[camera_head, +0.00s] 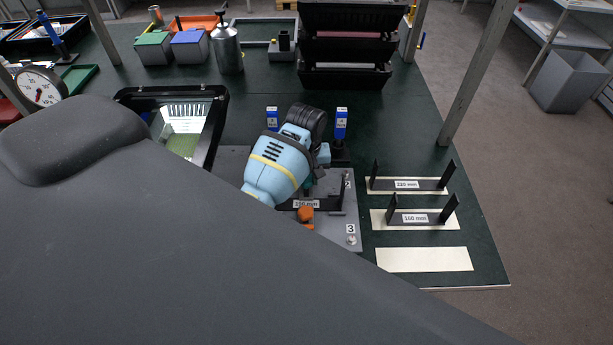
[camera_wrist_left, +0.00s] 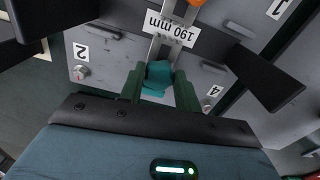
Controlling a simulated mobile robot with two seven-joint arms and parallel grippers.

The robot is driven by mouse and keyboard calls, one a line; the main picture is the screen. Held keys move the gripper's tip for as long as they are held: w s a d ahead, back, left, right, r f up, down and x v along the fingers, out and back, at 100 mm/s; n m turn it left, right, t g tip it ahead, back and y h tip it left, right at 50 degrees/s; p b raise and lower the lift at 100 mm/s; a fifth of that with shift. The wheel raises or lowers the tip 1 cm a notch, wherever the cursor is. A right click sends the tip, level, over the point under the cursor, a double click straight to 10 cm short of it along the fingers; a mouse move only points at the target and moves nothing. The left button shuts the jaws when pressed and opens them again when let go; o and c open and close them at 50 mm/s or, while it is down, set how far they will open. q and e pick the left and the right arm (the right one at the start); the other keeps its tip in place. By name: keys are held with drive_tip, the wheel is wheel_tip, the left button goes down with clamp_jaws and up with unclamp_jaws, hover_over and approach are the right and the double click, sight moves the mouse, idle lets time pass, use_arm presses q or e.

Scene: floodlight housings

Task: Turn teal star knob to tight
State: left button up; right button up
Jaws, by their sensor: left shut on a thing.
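The teal star knob (camera_wrist_left: 158,78) shows in the left wrist view, beside the bracket with the label "190 mm" (camera_wrist_left: 172,27). My left gripper (camera_wrist_left: 159,88) has its two dark green fingers on either side of the knob and is shut on it. In the head view my light blue left wrist comes down over the grey plate (camera_head: 345,215) and hides most of the knob. I cannot read from these frames how tight the knob is. My right gripper is not in view.
An orange part (camera_head: 305,214) sits close to the wrist. Brackets marked 220 mm (camera_head: 407,185) and 160 mm (camera_head: 415,218) stand to the right. Blue-topped posts (camera_head: 341,125) and a black-framed floodlight housing (camera_head: 222,125) are near. My dark arm link covers the lower left.

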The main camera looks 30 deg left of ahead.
use_arm(q)
drive_tip(key=shift+m, duration=0.8)
drive_tip(key=o, duration=1)
